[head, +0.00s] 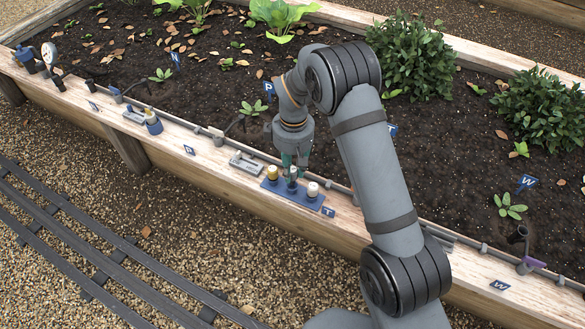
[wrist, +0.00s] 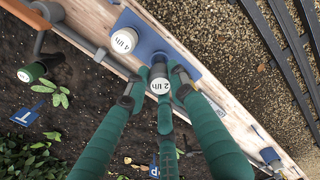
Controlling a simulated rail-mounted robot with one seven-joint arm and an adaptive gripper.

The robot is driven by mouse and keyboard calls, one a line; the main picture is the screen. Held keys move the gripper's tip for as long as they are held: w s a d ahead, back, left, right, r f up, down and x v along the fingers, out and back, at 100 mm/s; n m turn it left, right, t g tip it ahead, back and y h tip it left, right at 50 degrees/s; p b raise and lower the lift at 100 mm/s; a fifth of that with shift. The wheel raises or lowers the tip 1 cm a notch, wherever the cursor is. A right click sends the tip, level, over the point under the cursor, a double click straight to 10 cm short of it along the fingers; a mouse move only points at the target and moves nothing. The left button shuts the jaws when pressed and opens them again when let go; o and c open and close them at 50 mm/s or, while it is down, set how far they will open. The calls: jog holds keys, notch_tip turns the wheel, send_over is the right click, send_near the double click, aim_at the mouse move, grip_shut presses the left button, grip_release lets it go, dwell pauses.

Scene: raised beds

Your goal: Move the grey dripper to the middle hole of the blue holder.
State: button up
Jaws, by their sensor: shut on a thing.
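The blue holder (head: 309,203) lies on the timber edge of the bed; it also shows in the wrist view (wrist: 151,49). A yellow-topped dripper (head: 272,173) stands at its left end. A white-topped dripper (head: 312,189), marked 4 l/h in the wrist view (wrist: 124,41), stands at its right end. My gripper (head: 293,164) points down over the holder's middle, its green fingers shut on the grey dripper (wrist: 159,84), whose white top reads 2 l/h. The grey dripper (head: 293,173) is upright above or at the middle hole. The fingers partly hide it, and I cannot tell whether it is seated.
A grey metal clip-like part (head: 246,163) lies left of the holder. A thin pipe with fittings runs along the timber. A blue T tag (head: 328,211) is just right of the holder. Seedlings (head: 253,108) and bushy plants (head: 410,55) grow in the soil behind.

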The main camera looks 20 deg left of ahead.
jog(key=shift+f+b, duration=1.3)
jog(key=shift+f, duration=0.55)
jog(key=o, duration=0.9)
jog(key=shift+r, duration=0.1)
jog(key=shift+o, duration=0.7)
jog(key=o, duration=0.4)
jog(key=shift+c, duration=0.2)
jog(key=shift+o, duration=0.4)
jog(key=shift+r+p, duration=3.1)
jog(key=shift+r, duration=0.45)
